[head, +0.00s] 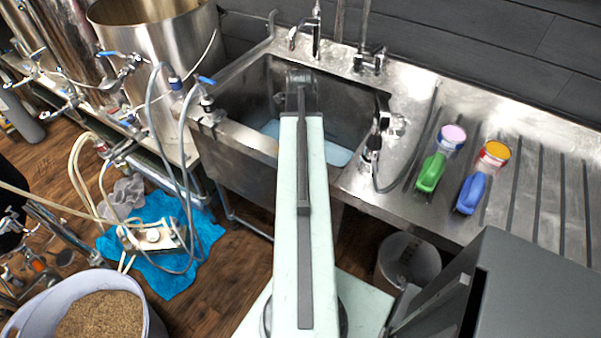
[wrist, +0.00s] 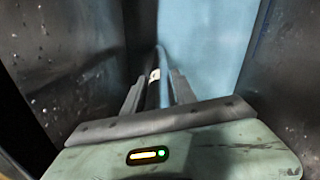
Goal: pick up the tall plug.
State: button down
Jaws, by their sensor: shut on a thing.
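The gripper and plug are hidden there behind my arm. I cannot tell whether the plug touches the sink floor.
Pale blue water (head: 338,154) covers part of the sink floor; dark sink walls stand close around the gripper. Taps (head: 315,35) rise at the back. A green-handled brush (head: 432,170) and a blue-handled brush (head: 473,190) lie on the drainboard at right.

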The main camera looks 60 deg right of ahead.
notch_tip(320, 180, up, 44)
jog(key=p, duration=4.3)
jog(key=shift+f+p, duration=0.25)
jog(key=shift+p, duration=0.05)
jog(key=n, duration=0.3)
jog(key=shift+n, duration=0.3)
